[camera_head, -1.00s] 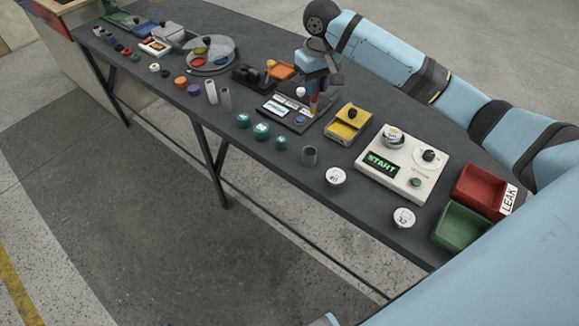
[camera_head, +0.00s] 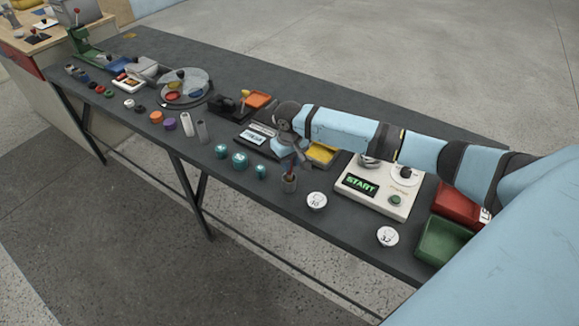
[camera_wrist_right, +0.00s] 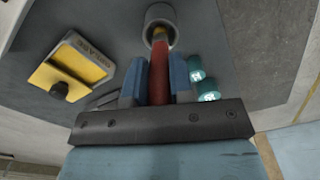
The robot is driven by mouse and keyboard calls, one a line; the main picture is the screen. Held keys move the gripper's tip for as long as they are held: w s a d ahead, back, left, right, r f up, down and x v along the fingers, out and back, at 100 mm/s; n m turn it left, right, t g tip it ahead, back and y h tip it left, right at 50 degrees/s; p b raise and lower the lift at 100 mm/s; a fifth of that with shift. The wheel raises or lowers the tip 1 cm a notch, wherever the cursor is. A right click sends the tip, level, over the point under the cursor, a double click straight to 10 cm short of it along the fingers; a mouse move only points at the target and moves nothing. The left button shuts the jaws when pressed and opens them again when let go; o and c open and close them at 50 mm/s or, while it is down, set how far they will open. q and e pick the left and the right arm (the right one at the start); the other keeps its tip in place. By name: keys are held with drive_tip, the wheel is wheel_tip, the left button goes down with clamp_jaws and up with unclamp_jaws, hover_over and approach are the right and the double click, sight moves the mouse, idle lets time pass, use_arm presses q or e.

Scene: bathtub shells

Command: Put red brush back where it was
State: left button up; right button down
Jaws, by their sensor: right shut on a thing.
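The red brush (camera_head: 291,170) is held upright in my right gripper (camera_head: 297,160). In the right wrist view the brush (camera_wrist_right: 160,77) lies between the two blue fingers of the right gripper (camera_wrist_right: 158,82), which are shut on it. The grey cup (camera_head: 289,185) stands near the table's front edge, directly below the brush. In the wrist view the brush's yellowish lower end overlaps the mouth of the cup (camera_wrist_right: 154,12). How deep it reaches into the cup is hidden. My left gripper is out of view.
Teal jars (camera_head: 240,160) stand left of the cup, and a white round weight (camera_head: 316,201) stands close on its right. A yellow box (camera_head: 321,154) and the START device (camera_head: 360,184) are behind and right. Red and green bins (camera_head: 444,241) sit at the right end.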

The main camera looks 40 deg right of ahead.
wheel_tip(320, 180, down, 2)
drive_tip(key=shift+f, duration=0.2)
drive_tip(key=shift+f, duration=0.1)
drive_tip(key=c, duration=1)
unclamp_jaws()
